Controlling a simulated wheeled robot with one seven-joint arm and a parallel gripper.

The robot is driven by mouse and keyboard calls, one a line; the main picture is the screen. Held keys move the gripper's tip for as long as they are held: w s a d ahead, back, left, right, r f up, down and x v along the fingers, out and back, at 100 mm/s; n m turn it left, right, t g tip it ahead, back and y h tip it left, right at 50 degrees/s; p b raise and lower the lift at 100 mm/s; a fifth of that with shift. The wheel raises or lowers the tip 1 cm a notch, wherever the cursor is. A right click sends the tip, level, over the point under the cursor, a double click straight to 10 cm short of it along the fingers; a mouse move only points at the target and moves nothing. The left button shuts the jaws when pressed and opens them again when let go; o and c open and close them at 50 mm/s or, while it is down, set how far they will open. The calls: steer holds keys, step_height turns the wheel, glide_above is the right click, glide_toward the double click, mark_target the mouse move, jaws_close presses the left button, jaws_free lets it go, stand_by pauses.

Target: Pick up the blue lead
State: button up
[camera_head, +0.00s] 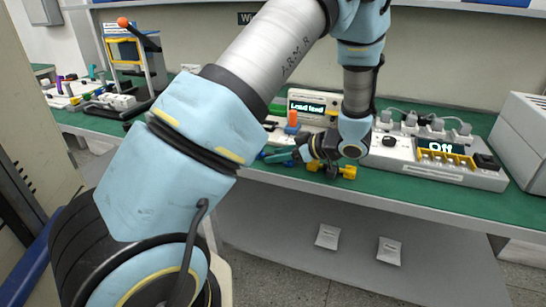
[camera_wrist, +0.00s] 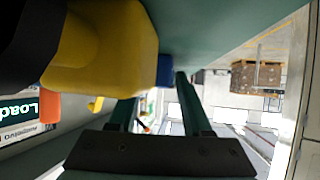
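A small blue piece (camera_wrist: 165,71), which may be the blue lead, shows in the wrist view just beyond a large yellow part, near the fingertips. Most of it is hidden. In the head view a small blue piece (camera_head: 263,155) lies at the bench's front edge, left of my gripper. My gripper (camera_head: 278,155) is low over the bench front, its teal fingers pointing left. In the wrist view its two fingers (camera_wrist: 158,88) stand apart with a gap between them. I cannot tell whether either finger touches the blue piece.
The yellow part (camera_wrist: 105,48) is very close to the wrist camera; yellow pieces (camera_head: 348,172) also show under my wrist. A tester with a "Load test" display (camera_head: 307,106) and an orange knob stands behind. A unit reading "Off" (camera_head: 440,149) with plugs is to the right on the green bench (camera_head: 400,187).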

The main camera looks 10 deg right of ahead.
jaws_close()
steer(key=shift+s, duration=0.1)
stand_by(0.5)
step_height(320, 180, up, 10)
stand_by(0.5)
